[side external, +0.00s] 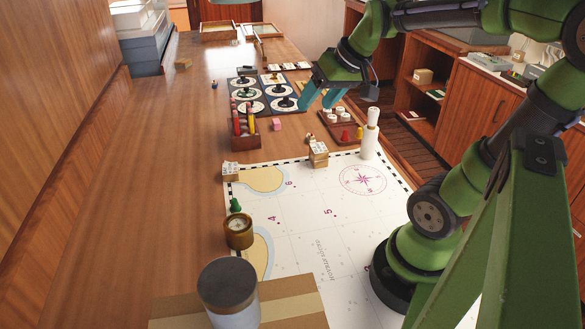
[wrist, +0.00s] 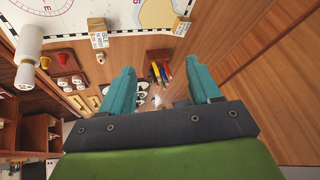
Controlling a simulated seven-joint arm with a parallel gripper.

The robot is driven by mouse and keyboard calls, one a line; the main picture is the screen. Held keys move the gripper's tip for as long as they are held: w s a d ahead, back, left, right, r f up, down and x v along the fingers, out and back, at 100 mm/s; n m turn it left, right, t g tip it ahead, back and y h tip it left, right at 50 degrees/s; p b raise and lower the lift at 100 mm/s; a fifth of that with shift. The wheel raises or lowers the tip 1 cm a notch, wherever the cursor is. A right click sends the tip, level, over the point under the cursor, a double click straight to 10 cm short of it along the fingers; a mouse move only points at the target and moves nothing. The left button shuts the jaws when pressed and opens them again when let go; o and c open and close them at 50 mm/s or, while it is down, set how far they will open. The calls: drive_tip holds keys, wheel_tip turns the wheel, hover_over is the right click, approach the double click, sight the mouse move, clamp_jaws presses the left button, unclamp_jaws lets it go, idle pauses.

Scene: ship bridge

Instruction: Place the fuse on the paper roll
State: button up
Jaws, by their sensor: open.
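The paper roll (side external: 369,145) is a white cylinder standing upright at the chart's far right corner; it also shows at the left of the wrist view (wrist: 29,44). A shorter, narrower white cylinder, which looks like the fuse (side external: 373,116), stands upright on the roll's top end; it also shows in the wrist view (wrist: 23,77). My gripper (side external: 317,101) is open, with nothing between its teal fingers (wrist: 160,70). It is left of and beyond the roll, apart from it, above the table near the dial board.
The dial board (side external: 265,94) lies beyond the chart (side external: 305,235). A brown tray with white discs (side external: 338,117) sits beside the roll. A wooden holder with colored sticks (side external: 243,138), small labelled blocks (side external: 318,155) and a brass instrument (side external: 238,232) stand nearby. The table's left side is clear.

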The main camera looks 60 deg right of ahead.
drive_tip(key=s+a+y, duration=0.1)
drive_tip(key=s+a, duration=0.1)
drive_tip(key=a, duration=0.5)
drive_tip(key=s+a+f+n+y, duration=0.1)
drive_tip(key=s+a, duration=0.2)
drive_tip(key=a, duration=0.4)
drive_tip(key=shift+f+t, duration=0.15)
drive_tip(key=shift+t, duration=0.25)
drive_tip(key=shift+w+a, duration=0.1)
